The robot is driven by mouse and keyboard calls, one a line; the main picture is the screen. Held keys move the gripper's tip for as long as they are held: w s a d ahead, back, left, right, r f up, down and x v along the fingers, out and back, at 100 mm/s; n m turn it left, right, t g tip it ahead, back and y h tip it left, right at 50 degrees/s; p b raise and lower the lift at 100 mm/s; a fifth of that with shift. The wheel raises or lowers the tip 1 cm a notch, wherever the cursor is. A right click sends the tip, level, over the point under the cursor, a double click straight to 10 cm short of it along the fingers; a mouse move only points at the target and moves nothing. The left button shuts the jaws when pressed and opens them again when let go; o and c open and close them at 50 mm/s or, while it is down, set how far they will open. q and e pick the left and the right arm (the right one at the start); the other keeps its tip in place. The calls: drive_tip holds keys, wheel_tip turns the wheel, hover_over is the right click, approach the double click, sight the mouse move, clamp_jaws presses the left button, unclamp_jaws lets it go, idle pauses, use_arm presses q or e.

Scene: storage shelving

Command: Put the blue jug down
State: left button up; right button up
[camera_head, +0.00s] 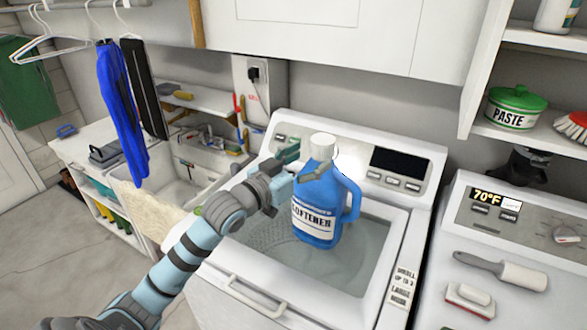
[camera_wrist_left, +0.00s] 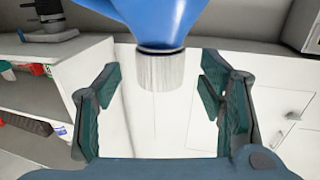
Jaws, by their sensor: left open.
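The blue jug (camera_head: 317,207), with a white cap and a "softener" label, is upright on the glass lid of the white washing machine (camera_head: 268,297). Its handle faces right. My left gripper (camera_head: 303,163) is open at the jug's neck, just below the cap, its fingers spread. In the left wrist view the jug (camera_wrist_left: 160,15) comes in from the top, and its cap (camera_wrist_left: 161,70) lies between the open fingers (camera_wrist_left: 158,85) with a gap on each side.
A second machine (camera_head: 455,262) on the right holds a lint roller (camera_head: 502,270) and a brush (camera_head: 469,299). A green-lidded paste tub (camera_head: 515,108) is on the shelf above. A sink (camera_head: 190,170) and hanging clothes (camera_head: 122,110) are at left.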

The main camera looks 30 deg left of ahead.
use_arm(q)
drive_tip(key=s+a, duration=0.1)
drive_tip(key=s, duration=0.5)
drive_tip(key=shift+s, duration=0.35)
drive_tip(key=shift+w, duration=0.1)
drive_tip(key=shift+a, duration=0.1)
